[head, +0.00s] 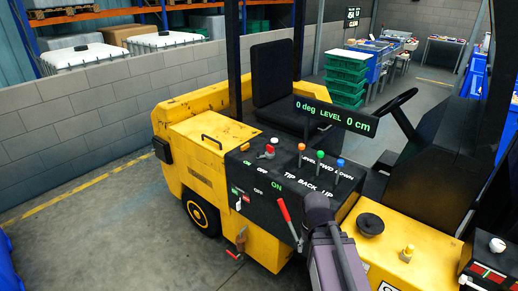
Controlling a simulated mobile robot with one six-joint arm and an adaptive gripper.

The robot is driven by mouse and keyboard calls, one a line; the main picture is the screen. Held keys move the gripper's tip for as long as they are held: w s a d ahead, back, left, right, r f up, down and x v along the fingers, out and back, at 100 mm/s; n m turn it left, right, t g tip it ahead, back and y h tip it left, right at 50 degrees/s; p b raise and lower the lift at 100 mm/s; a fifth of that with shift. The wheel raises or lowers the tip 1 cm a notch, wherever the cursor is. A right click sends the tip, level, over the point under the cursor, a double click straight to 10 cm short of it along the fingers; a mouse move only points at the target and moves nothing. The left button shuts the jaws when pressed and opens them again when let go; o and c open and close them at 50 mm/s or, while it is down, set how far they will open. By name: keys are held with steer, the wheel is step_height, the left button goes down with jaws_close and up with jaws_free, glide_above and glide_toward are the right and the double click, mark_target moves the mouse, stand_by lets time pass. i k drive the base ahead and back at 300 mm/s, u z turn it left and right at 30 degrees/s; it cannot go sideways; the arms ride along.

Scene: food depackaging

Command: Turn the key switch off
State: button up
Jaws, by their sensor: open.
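The yellow vehicle's black control panel (285,182) faces up in the middle of the head view. It carries ON and OFF labels at its left side. A small knob-like control (245,147) sits at the panel's upper left edge, and a red-topped control with a pale base (267,152) is beside it. I cannot tell which control is the key switch, or its position. My purple-grey arm link (335,258) rises from the bottom edge to a dark joint in front of the panel's lower right. My gripper's fingers are not visible.
Orange (301,148), green (319,156) and blue (340,163) knobs stand on the panel. A red-handled lever (285,213) leans near my arm. A display bar (335,115) and steering wheel (392,112) rise behind. Open floor lies at left (110,235).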

mark_target(268, 156)
steer(key=z, duration=0.15)
steer(key=i, duration=1.1)
steer(key=z, duration=0.45)
